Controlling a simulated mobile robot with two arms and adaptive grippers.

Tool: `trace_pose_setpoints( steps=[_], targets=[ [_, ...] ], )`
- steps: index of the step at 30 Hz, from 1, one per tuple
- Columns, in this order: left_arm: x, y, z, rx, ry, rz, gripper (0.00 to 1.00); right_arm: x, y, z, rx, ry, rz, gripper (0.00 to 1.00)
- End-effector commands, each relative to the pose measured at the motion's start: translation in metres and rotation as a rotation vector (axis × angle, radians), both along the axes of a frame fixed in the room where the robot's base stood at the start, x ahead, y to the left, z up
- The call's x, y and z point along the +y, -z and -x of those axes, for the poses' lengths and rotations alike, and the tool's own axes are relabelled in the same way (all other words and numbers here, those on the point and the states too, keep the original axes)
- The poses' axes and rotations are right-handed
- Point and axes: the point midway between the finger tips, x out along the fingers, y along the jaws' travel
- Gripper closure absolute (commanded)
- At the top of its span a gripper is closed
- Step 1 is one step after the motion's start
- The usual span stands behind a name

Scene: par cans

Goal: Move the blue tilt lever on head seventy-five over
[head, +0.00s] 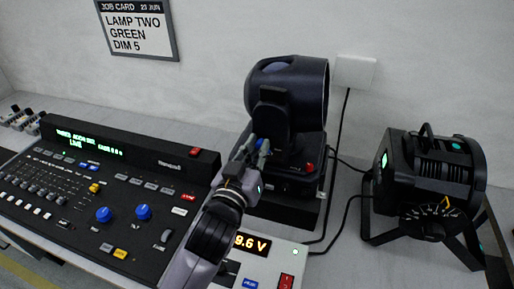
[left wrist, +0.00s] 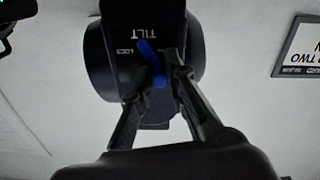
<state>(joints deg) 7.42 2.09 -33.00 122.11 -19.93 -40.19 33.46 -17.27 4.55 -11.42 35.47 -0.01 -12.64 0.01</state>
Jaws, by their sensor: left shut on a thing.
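A black moving-head lamp (head: 290,85) stands on its base in the middle of the head view; I cannot read a number on it. Its blue tilt lever (left wrist: 148,52) shows in the left wrist view on the dark yoke, beside the upside-down words TILT and LOCK. The lever lies slanted in that picture. My left gripper (head: 260,150) is at the yoke, its fingers shut on the lever; they also show in the left wrist view (left wrist: 161,68). In the head view the lever is mostly hidden by the fingers. My right gripper is not in view.
A lighting desk (head: 120,195) with faders and blue knobs fills the left. A par can (head: 430,165) stands at right, with cables between. A job card (head: 138,30) hangs behind.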

Motion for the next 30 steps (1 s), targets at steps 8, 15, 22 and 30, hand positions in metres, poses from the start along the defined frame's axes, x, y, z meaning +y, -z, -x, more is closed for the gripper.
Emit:
trace_pose_setpoints(
  steps=[8, 15, 22, 30],
  targets=[
    [0.002, 0.001, -0.001, 0.001, -0.006, -0.008, 1.00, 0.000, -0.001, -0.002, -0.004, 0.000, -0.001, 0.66],
    [0.002, 0.000, -0.001, -0.012, -0.007, -0.049, 1.00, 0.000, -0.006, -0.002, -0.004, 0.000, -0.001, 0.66],
    [-0.001, -0.003, 0.000, -0.049, -0.008, -0.160, 1.00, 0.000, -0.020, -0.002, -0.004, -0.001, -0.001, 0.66],
    [-0.008, -0.006, 0.003, -0.132, -0.006, -0.388, 1.00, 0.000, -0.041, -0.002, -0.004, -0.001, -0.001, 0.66]
  ],
)
